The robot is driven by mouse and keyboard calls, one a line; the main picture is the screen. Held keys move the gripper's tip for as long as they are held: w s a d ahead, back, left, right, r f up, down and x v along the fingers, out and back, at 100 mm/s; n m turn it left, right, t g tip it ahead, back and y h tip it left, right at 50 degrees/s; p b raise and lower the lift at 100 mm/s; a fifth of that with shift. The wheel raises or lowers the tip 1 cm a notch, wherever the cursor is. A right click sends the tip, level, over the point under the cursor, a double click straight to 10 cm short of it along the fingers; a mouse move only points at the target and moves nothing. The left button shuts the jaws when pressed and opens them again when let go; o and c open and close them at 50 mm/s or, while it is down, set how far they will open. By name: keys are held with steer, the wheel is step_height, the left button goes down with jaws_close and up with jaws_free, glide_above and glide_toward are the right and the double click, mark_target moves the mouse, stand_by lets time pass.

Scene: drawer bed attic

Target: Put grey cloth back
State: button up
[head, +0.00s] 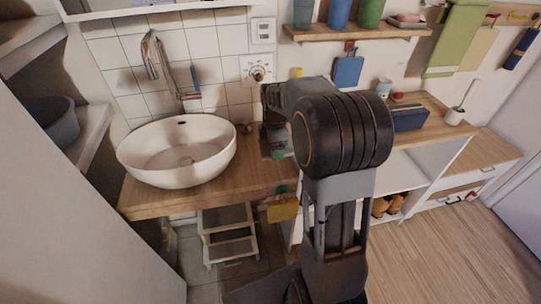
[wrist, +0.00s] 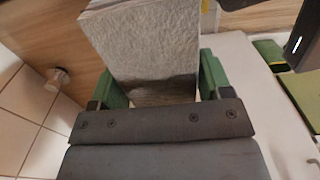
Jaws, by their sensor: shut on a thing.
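The grey cloth (wrist: 148,40) is a light, textured flat piece. In the wrist view it sits between the green fingers of my gripper (wrist: 160,82), which is shut on it. In the head view my gripper (head: 276,150) is over the wooden counter just right of the basin, largely hidden by my own arm. I cannot clearly make out the cloth in that view.
A white basin (head: 178,160) stands on the wooden counter (head: 150,197), left of my gripper. A shelf (head: 355,31) with cups runs above. A green cloth (head: 456,40) hangs at upper right. A yellow item (head: 283,209) hangs at the counter front. Floor at right is clear.

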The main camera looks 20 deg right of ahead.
steer(key=w+f, duration=0.1)
steer(key=f, duration=0.1)
steer(key=w+f, duration=0.2)
steer(key=w+d+f, duration=0.1)
steer(key=w+f, duration=0.1)
steer(key=shift+f, duration=0.1)
steer(key=shift+f+b, duration=0.4)
steer(key=shift+f, duration=1.05)
steer(key=shift+f, duration=0.1)
steer(key=o, duration=0.7)
